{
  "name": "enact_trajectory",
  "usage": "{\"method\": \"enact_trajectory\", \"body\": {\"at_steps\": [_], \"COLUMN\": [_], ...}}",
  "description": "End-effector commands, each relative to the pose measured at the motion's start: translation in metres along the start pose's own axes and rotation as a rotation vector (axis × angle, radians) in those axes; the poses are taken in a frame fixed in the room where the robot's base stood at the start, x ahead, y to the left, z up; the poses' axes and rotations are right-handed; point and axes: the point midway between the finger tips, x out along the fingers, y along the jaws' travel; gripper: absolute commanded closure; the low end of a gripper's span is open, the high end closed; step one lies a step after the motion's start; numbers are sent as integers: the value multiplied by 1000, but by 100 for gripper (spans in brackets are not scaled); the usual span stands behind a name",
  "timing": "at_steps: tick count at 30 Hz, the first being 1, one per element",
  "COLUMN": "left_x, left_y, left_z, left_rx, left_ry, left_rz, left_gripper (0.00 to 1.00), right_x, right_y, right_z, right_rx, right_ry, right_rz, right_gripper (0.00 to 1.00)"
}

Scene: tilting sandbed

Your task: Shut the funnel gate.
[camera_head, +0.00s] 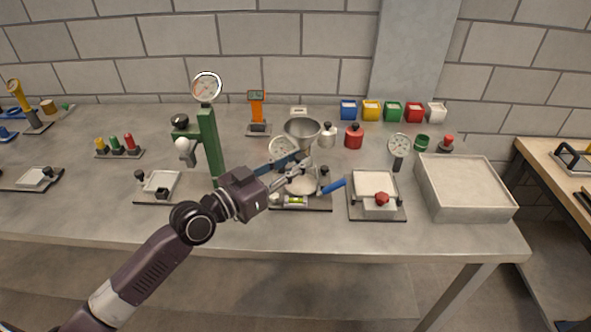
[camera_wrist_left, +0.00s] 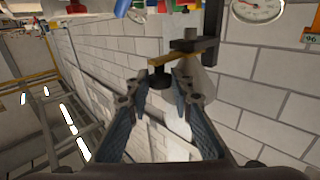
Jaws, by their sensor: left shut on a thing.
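The grey metal funnel (camera_head: 303,127) stands above a sandbed unit in the middle of the bench in the head view. My left gripper (camera_head: 303,164) is just below the funnel, its fingers partly covering the stand. In the left wrist view, a black knob (camera_wrist_left: 160,77) on a yellow gate bar (camera_wrist_left: 174,57) sits between the fingertips of my left gripper (camera_wrist_left: 160,82), which is shut on the knob. A dark bracket (camera_wrist_left: 210,35) stands behind the bar. The gate's position under the funnel is hidden in the head view. My right gripper is in neither view.
A blue handle (camera_head: 334,187) sticks out right of the stand. A green press with a dial (camera_head: 207,88) rises to the left. A sand tray with a red knob (camera_head: 382,198) and a large grey box (camera_head: 470,205) are at right. The front bench strip is clear.

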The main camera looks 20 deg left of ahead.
Motion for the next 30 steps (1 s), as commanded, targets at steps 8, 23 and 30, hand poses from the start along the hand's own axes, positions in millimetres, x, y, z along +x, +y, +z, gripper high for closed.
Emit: {"method": "enact_trajectory", "body": {"at_steps": [8, 23, 30], "left_x": [2, -2, -32], "left_y": [-4, -3, -2], "left_z": [-2, 0, 1], "left_rx": [2, 1, 5], "left_ry": [4, 1, -5], "left_rz": [-6, -4, -2], "left_gripper": [100, 62, 62], "right_x": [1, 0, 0], "right_y": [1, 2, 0], "right_z": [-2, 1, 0], "right_rx": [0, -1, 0], "right_ry": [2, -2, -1], "right_rz": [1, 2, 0], "right_gripper": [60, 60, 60]}}
